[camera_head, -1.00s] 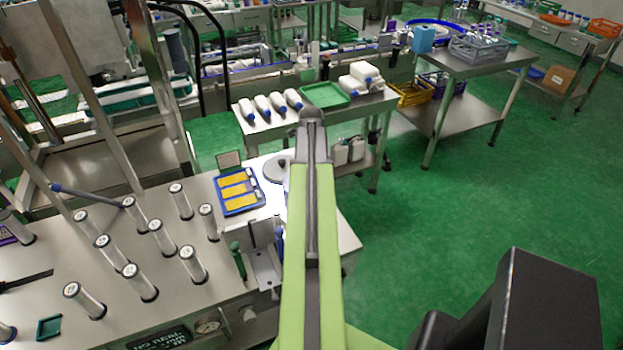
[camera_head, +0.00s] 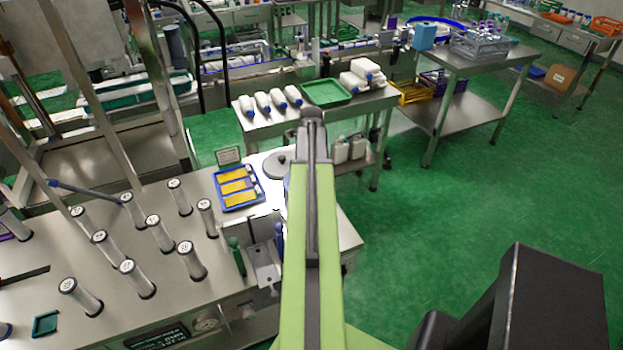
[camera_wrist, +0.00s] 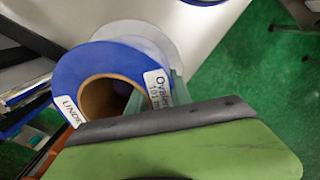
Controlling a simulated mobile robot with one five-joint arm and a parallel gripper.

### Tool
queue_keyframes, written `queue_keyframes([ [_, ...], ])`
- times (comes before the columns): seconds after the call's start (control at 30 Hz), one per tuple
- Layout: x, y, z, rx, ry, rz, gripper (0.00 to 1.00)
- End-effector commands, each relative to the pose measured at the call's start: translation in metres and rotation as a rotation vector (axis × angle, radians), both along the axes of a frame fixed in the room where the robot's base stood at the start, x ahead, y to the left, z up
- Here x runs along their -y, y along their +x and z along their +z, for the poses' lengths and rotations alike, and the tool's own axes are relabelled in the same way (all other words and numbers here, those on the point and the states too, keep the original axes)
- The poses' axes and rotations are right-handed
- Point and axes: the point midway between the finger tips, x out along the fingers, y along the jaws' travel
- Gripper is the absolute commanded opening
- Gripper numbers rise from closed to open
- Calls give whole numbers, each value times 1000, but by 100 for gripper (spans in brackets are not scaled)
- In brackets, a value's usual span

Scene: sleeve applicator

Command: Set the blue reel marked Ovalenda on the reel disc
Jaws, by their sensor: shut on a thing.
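The blue reel (camera_wrist: 72,78) with a brown core fills the left middle of the wrist view. A white label on it reads in part "Ovalen", and a second label is partly cut off. My gripper (camera_wrist: 178,90) is shut on the reel's right edge; a pale green finger shows beside the label. A pale grey disc (camera_wrist: 150,34) shows behind and above the reel; I cannot tell whether they touch. In the head view a grey reel disc (camera_head: 274,167) with a dark centre knob sits on the bench, just left of my arm, which hides the gripper.
A blue tray with yellow strips (camera_head: 237,187) and a small sign (camera_head: 228,156) stand left of the disc. Several upright rollers (camera_head: 133,278) crowd the steel bench (camera_head: 60,255). A metal bracket (camera_head: 266,262) stands near the arm. Green floor (camera_head: 430,250) lies open at right.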

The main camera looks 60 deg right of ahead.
Motion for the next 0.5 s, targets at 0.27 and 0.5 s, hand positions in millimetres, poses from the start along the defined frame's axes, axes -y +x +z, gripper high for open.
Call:
queue_keyframes([
  [0.27,0,0,-5,0,1,-1,0],
  [0.5,0,0,-4,0,1,-1,51],
])
